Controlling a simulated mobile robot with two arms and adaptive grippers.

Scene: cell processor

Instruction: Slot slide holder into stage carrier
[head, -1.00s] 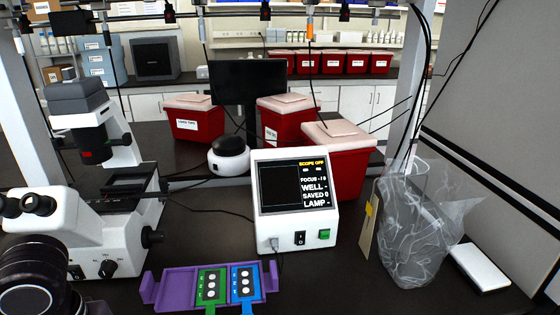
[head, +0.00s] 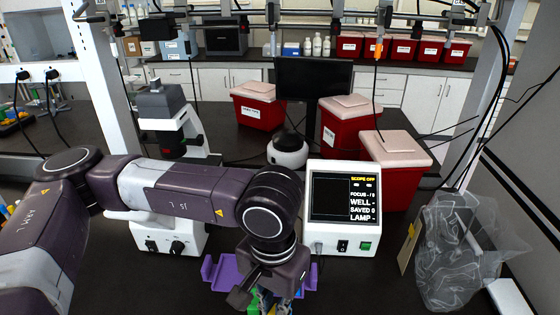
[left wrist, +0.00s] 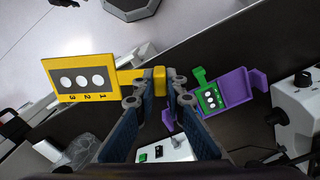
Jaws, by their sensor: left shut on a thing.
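My left gripper (left wrist: 157,92) is shut on the handle block of a yellow slide holder (left wrist: 70,62). The holder has several white round wells and printed numbers, and extends left of the fingers in the left wrist view. In the head view my left gripper (head: 270,290) points down at the bottom edge. A purple rack (left wrist: 236,86) with a green holder (left wrist: 208,99) in it lies on the bench beyond the fingers; the rack also shows beside the gripper in the head view (head: 222,272). The microscope (head: 165,120) stands behind my left arm, which hides its stage. My right gripper is out of view.
The white display box (head: 340,240) stands just right of my left gripper. Red bins (head: 395,180) and a dark monitor (head: 312,85) stand behind it. A clear bag-lined bin (head: 455,250) is at the right. Some dark bench is bare between box and bin.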

